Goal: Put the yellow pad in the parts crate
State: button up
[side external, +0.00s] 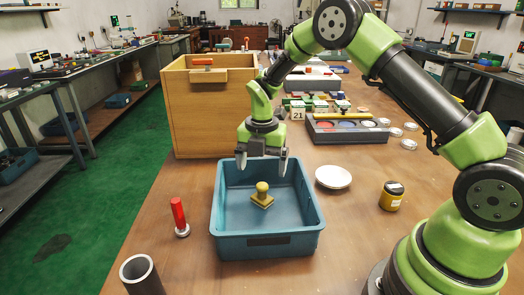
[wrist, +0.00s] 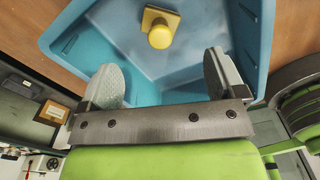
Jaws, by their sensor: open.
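The yellow pad (side external: 262,196) is a small square plate with a knob on top. It lies inside the blue parts crate (side external: 268,245), resting on the floor of it. The wrist view also shows the pad (wrist: 159,27) within the crate (wrist: 253,45). My gripper (side external: 262,172) is open and empty above the back part of the crate, apart from the pad. Its two pale fingers (wrist: 165,75) are spread wide in the wrist view, with the pad beyond their tips.
A wooden box (side external: 208,110) with a drawer stands behind the crate. A red-handled tool (side external: 179,217) and a dark tube (side external: 141,274) are at left. A white dish (side external: 333,177) and a yellow jar (side external: 391,196) are at right. A grey tray (side external: 350,135) lies behind.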

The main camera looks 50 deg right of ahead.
notch_tip(320, 180, up, 4)
notch_tip(320, 180, up, 7)
jog(key=m+t, duration=0.1)
jog(key=m, duration=0.4)
send_over(262, 185)
jog(key=s+a, duration=0.1)
jog(key=s, duration=0.1)
jog(key=s+a+r+m+t, duration=0.3)
jog(key=s+r+m, duration=0.5)
jog(key=s+a+r+m+t+y, duration=0.2)
jog(key=s+m+t, duration=0.1)
jog(key=s+m, duration=1)
jog(key=shift+r+m, duration=0.15)
jog(key=shift+m, duration=0.65)
